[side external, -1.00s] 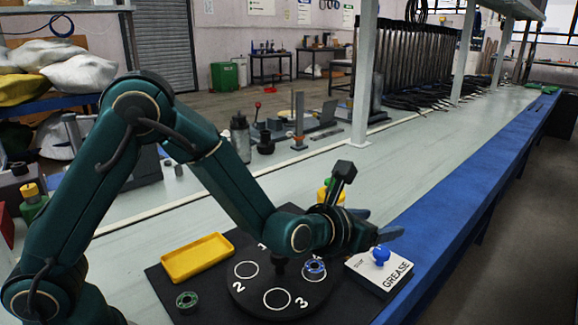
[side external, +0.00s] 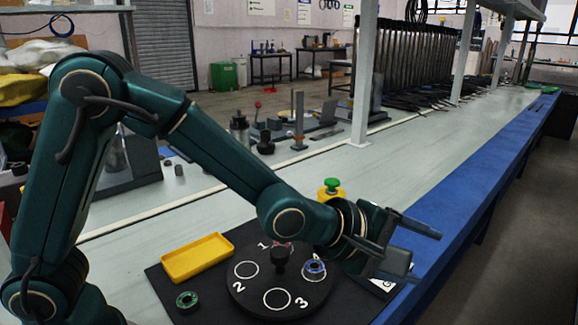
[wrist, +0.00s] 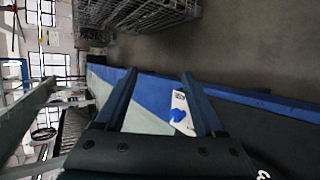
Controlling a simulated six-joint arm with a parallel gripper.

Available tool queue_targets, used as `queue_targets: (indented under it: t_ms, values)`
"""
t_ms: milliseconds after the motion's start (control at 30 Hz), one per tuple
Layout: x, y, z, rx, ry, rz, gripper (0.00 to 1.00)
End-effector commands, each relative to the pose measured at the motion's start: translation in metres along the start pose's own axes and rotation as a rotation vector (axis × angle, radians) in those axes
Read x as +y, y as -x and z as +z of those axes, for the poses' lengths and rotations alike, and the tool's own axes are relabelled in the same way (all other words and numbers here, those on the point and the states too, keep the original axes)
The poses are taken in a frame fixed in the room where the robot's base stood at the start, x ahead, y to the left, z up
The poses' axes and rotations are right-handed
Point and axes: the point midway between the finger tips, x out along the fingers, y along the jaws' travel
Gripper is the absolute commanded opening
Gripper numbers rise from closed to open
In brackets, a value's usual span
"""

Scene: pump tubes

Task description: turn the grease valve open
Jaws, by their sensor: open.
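The grease valve is a blue handle (wrist: 177,115) on a white block marked GREASE (wrist: 181,102). In the wrist view the handle sits between my two fingers, nearer the right one, and apart from them. In the side view my gripper (side external: 425,255) hides the handle. Only a white corner of the block (side external: 384,284) shows below it. My gripper is open and empty, its fingers pointing right over the bench edge. It also shows in the wrist view (wrist: 158,75).
A black turntable with numbered circles (side external: 255,300) has a blue-ringed part (side external: 314,268) on it. A yellow tray (side external: 197,258) and a green ring part (side external: 187,300) lie at left. A green-topped yellow button (side external: 331,188) stands behind my wrist.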

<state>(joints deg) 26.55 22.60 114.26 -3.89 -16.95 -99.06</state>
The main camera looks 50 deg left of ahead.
Motion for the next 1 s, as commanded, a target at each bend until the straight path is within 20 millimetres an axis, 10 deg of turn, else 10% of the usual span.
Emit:
queue_targets:
  t_ms: [267, 667, 700, 1000]
  values:
    - [-0.048, 0.01, 0.012, -0.146, -1.221, -0.137, 0.71]
    - [-0.057, 0.018, -0.044, -0.304, -2.999, -0.312, 0.71]
    - [-0.052, 0.018, -0.051, 0.303, 3.047, 0.331, 0.71]
    - [-0.007, 0.02, -0.081, 0.201, 2.153, 0.358, 0.71]
